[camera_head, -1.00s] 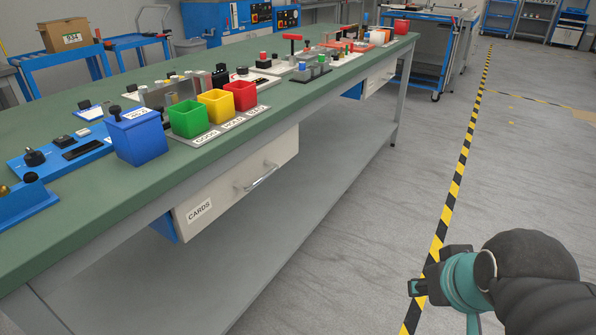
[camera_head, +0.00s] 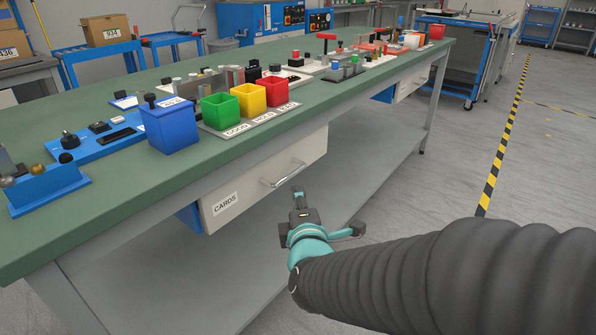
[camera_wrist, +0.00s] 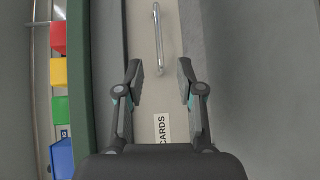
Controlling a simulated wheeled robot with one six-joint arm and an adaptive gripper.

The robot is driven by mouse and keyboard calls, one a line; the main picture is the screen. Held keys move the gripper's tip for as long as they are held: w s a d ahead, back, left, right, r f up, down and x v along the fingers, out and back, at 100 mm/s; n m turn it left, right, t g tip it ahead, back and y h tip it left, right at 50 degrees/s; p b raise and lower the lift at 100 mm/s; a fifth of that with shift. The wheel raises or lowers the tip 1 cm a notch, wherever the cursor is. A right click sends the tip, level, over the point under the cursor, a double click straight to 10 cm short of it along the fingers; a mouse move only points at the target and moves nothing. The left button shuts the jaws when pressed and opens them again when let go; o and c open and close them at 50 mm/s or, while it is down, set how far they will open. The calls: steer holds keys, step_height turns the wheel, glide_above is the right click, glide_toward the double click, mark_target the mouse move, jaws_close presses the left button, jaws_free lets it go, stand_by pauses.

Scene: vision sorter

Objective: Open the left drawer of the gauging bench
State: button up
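The left drawer (camera_head: 250,187) of the bench has a cream front, a CARDS label (camera_head: 225,204) and a silver bar handle (camera_head: 283,174). The drawer looks closed. In the wrist view the handle (camera_wrist: 156,40) lies ahead of and between the fingers, beyond their tips. The label (camera_wrist: 161,128) shows closer to the palm. My gripper (camera_wrist: 160,80) is open, its two fingers apart with nothing between them. In the head view my gripper (camera_head: 298,203) is just in front of the drawer, below the handle, apart from it.
The green bench top (camera_head: 110,205) carries a blue bin (camera_head: 170,128), green, yellow and red bins (camera_head: 220,110) and several fixtures. A grey lower shelf (camera_head: 200,275) runs beneath. A second drawer (camera_head: 412,82) is farther right. The floor to the right is clear.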

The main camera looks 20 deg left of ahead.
mark_target(292, 176)
steer(key=x, duration=0.7)
steer(key=b+x, duration=0.1)
steer(key=x, duration=0.6)
steer(key=shift+a+r, duration=0.1)
steer(key=shift+a, duration=0.15)
steer(key=shift+s, duration=0.1)
jaws_close()
